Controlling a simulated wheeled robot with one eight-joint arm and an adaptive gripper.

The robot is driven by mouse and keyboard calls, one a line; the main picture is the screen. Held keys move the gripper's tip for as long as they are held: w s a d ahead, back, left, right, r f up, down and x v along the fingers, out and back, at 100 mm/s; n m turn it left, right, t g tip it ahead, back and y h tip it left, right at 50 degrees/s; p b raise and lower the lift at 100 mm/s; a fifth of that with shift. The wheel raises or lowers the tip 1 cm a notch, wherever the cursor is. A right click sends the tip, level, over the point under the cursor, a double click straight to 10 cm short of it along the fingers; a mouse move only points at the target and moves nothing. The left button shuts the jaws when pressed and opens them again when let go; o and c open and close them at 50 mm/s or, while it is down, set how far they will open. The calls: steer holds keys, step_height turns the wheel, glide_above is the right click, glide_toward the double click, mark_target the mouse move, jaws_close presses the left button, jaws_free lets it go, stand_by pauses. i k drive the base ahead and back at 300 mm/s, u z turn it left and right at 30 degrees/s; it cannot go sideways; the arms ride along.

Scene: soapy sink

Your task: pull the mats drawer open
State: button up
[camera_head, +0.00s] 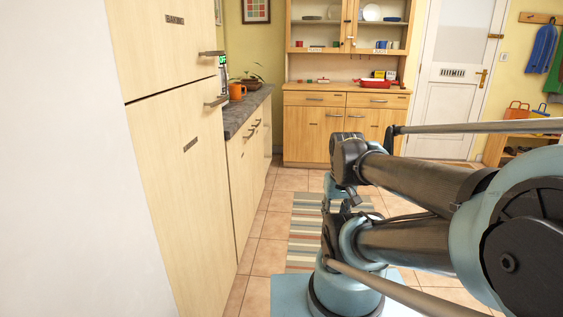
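No drawer in view carries a label that I can read as mats. A wooden dresser at the back has two closed drawers side by side, a left drawer (313,99) and a right drawer (377,101). The counter unit (240,165) on the left has drawers with bar handles (254,128) under its worktop, seen at a steep angle and apparently closed. My arm fills the right foreground, folded, with its dark links well apart from the dresser and the counter. I cannot make out my gripper's fingers.
Tall cupboards (180,160) stand close on the left. A striped rug (305,225) lies on the tiled floor. The worktop (245,110) holds an orange mug (237,91) and a potted plant (250,80). A red dish (375,83) stands on the dresser. A white door (450,95) is behind.

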mark_target(326, 99)
steer(key=z, duration=0.1)
steer(key=i, duration=3.55)
steer(key=z, duration=0.15)
